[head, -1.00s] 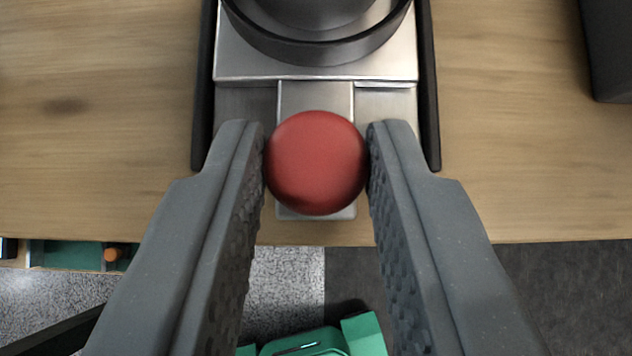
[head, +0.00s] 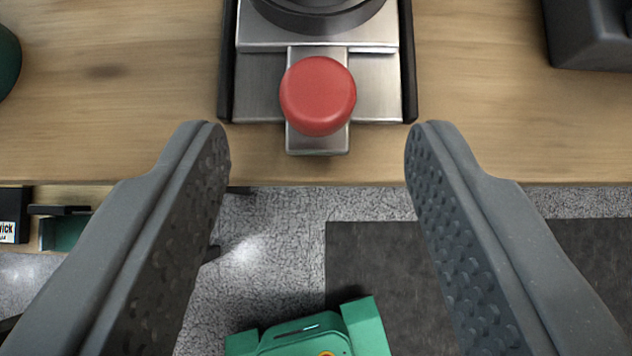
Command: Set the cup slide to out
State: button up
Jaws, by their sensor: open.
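A round red knob (head: 318,96) stands on the tab. A dark round cup (head: 318,12) sits on the slide at the top edge, partly cut off. My gripper (head: 317,150) is open and empty. Its fingertips are wide apart, one on each side and a little nearer than the knob, touching nothing.
A dark box (head: 590,38) stands at the top right, and a dark green round thing (head: 6,60) at the left edge. A green object (head: 310,335) is below, above grey floor.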

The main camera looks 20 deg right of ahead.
jog(key=p+v, duration=0.1)
jog(key=v, duration=0.9)
jog(key=shift+p, duration=0.35)
jog(key=shift+a, duration=0.1)
